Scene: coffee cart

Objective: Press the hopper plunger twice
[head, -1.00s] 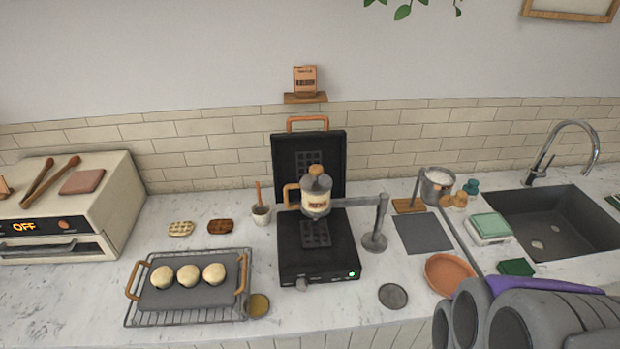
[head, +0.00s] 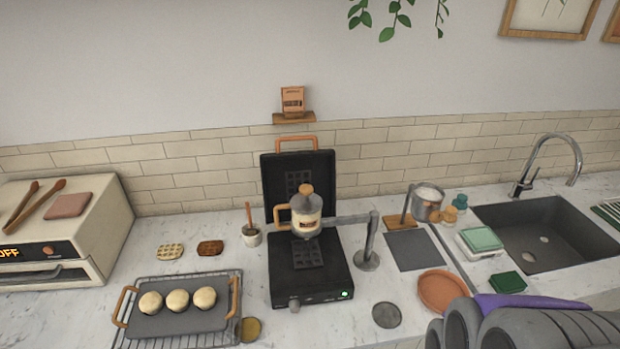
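The batter hopper (head: 306,218) is a pale cylinder with a grey top and a side handle. Its plunger has an orange-brown knob (head: 306,189) on top. A grey stand (head: 368,240) with a horizontal arm holds the hopper above the open black waffle maker (head: 311,274). The waffle maker's lid stands upright behind, and a green light shows on its front. Grey and purple parts of my own arm show at the lower right, well apart from the hopper. My gripper's fingers cannot be made out.
A rack with a tray (head: 178,320) holding three round buns stands at the left front. A toaster oven (head: 60,230) is at far left. A terracotta dish (head: 440,290), a metal pot (head: 427,204) and the sink (head: 545,240) lie to the right. A grey disc (head: 387,315) lies at the front.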

